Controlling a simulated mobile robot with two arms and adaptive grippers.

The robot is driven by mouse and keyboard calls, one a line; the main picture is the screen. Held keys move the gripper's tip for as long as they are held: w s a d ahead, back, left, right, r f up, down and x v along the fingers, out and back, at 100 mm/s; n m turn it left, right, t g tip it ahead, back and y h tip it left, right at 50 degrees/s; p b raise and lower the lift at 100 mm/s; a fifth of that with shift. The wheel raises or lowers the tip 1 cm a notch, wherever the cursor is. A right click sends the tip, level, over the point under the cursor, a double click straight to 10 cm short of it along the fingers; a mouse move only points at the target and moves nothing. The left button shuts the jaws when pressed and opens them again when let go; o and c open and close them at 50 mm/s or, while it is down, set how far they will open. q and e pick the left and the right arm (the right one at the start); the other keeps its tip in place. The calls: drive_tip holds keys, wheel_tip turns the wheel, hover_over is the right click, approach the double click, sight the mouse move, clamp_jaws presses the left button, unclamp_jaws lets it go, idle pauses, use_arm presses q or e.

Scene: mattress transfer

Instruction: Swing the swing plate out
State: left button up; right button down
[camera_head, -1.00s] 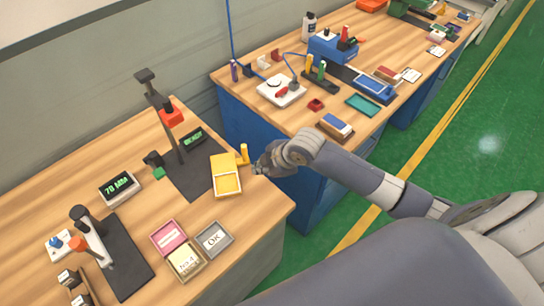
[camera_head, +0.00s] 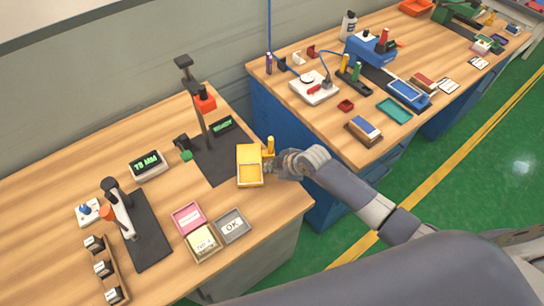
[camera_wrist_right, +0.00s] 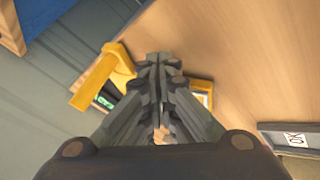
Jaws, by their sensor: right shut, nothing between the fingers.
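The swing plate is a yellow tray-like plate (camera_head: 249,181) with an upright yellow handle (camera_head: 270,145), beside the dark base of a tall stand on the near bench. My right gripper (camera_head: 270,169) is shut and empty at the plate's right side, just in front of the handle. In the right wrist view, the shut fingertips (camera_wrist_right: 162,60) show in the middle. The yellow handle (camera_wrist_right: 106,76) lies to their left, and part of the yellow plate (camera_wrist_right: 203,86) shows behind them, partly hidden. I cannot tell whether the fingers touch it. My left gripper is not in view.
The tall stand (camera_head: 205,125) carries a red part. A green-lit display (camera_head: 149,164), a pink tray (camera_head: 188,217), a yellowish tray (camera_head: 202,241) and a grey OK tray (camera_head: 232,226) are nearby. A second bench (camera_head: 300,115) stands behind, across a gap.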

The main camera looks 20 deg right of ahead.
sight(272, 156)
drive_tip(key=shift+w+d+p, duration=0.15)
drive_tip(key=shift+w+p, duration=0.15)
drive_tip(key=shift+w, duration=0.75)
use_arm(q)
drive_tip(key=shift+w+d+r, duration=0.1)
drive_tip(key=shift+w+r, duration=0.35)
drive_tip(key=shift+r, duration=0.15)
use_arm(e)
drive_tip(key=shift+w+d+f, duration=0.1)
drive_tip(key=shift+w+d, duration=0.1)
drive_tip(key=shift+w, duration=0.8)
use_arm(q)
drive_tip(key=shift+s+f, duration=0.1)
